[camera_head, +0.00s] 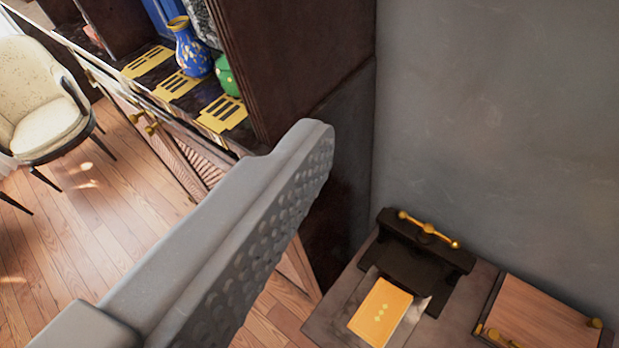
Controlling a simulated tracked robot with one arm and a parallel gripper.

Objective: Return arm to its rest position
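One finger of my gripper (308,165) shows large in the foreground, grey, reaching from the lower left up to the middle of the picture. Its bumpy inner pad faces right and is bare, with nothing against it. The other finger is out of the frame. I see no object in the gripper.
A dark shelf unit (290,60) at upper left holds a blue vase (190,50), a green pot (227,76) and yellow plates. A small table (340,300) with a yellow card (381,311) and a dark clamp-like device (418,255) stands by the grey wall (500,120). A chair (45,125) stands left.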

